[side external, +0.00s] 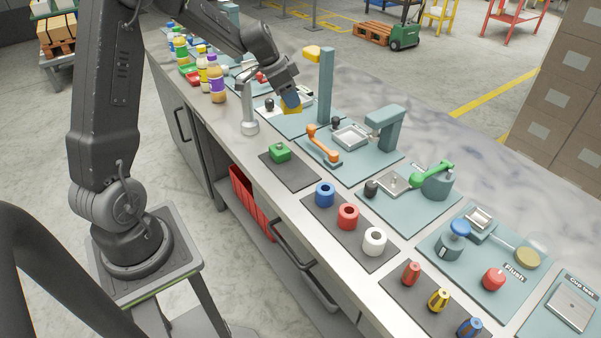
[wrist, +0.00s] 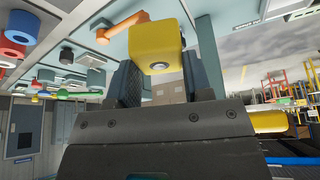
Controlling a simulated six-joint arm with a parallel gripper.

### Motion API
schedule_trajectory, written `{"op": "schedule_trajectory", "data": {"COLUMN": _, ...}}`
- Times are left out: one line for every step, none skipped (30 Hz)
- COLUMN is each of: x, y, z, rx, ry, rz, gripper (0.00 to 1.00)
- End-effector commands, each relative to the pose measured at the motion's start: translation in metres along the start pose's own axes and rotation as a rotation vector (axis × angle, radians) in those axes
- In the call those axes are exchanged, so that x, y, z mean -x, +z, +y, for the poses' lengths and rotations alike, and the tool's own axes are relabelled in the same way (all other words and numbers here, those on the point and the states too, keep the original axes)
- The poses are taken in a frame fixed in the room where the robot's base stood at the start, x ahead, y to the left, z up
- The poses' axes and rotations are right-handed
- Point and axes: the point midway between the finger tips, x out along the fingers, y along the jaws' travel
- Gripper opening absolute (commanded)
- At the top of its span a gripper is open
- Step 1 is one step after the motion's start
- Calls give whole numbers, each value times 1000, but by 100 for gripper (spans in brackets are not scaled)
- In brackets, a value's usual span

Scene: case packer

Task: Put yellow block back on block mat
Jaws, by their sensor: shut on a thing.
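The yellow block (side external: 291,106) is between the jaws of my gripper (side external: 289,99), which is shut on it. It is at the teal station with the tall post, beyond the block mat; whether it touches anything below is hard to tell. The block mat (side external: 296,178) is a dark grey mat near the front edge of the bench. A green block (side external: 280,152) with a small top knob stands on it, with bare mat beside it.
The tall teal post (side external: 326,85) stands just right of my gripper, with a yellow part (side external: 312,53) by its top. A silver tap-like column (side external: 249,105) stands close on the left. An orange lever (side external: 322,143) lies between post and mat. Blue, red and white rings stand nearer.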

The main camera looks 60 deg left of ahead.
Motion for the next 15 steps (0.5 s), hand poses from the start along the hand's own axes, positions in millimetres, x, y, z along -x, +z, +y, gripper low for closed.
{"op": "schedule_trajectory", "data": {"x": 3, "y": 8, "z": 3, "rx": -60, "ry": 29, "rz": 0, "gripper": 17}}
{"op": "schedule_trajectory", "data": {"x": 5, "y": 13, "z": 5, "rx": -103, "ry": 47, "rz": 0, "gripper": 17}}
{"op": "schedule_trajectory", "data": {"x": 8, "y": 19, "z": 8, "rx": -165, "ry": 75, "rz": 1, "gripper": 17}}
{"op": "schedule_trajectory", "data": {"x": 9, "y": 24, "z": 11, "rx": -214, "ry": 98, "rz": 0, "gripper": 17}}
{"op": "schedule_trajectory", "data": {"x": 11, "y": 29, "z": 14, "rx": -264, "ry": 120, "rz": 0, "gripper": 17}}
{"op": "schedule_trajectory", "data": {"x": 14, "y": 36, "z": 18, "rx": -337, "ry": 152, "rz": 0, "gripper": 17}}
{"op": "schedule_trajectory", "data": {"x": 16, "y": 41, "z": 21, "rx": -392, "ry": 177, "rz": 1, "gripper": 17}}
{"op": "schedule_trajectory", "data": {"x": 19, "y": 46, "z": 25, "rx": -449, "ry": 202, "rz": 0, "gripper": 17}}
{"op": "schedule_trajectory", "data": {"x": 22, "y": 53, "z": 30, "rx": -527, "ry": 237, "rz": 0, "gripper": 17}}
{"op": "schedule_trajectory", "data": {"x": 24, "y": 58, "z": 34, "rx": -585, "ry": 263, "rz": 0, "gripper": 17}}
{"op": "schedule_trajectory", "data": {"x": 27, "y": 62, "z": 38, "rx": -643, "ry": 289, "rz": -1, "gripper": 17}}
{"op": "schedule_trajectory", "data": {"x": 30, "y": 68, "z": 43, "rx": -716, "ry": 321, "rz": -1, "gripper": 17}}
{"op": "schedule_trajectory", "data": {"x": 33, "y": 73, "z": 47, "rx": -769, "ry": 345, "rz": -1, "gripper": 17}}
{"op": "schedule_trajectory", "data": {"x": 35, "y": 76, "z": 51, "rx": -819, "ry": 367, "rz": -1, "gripper": 17}}
{"op": "schedule_trajectory", "data": {"x": 38, "y": 81, "z": 55, "rx": -882, "ry": 394, "rz": -1, "gripper": 17}}
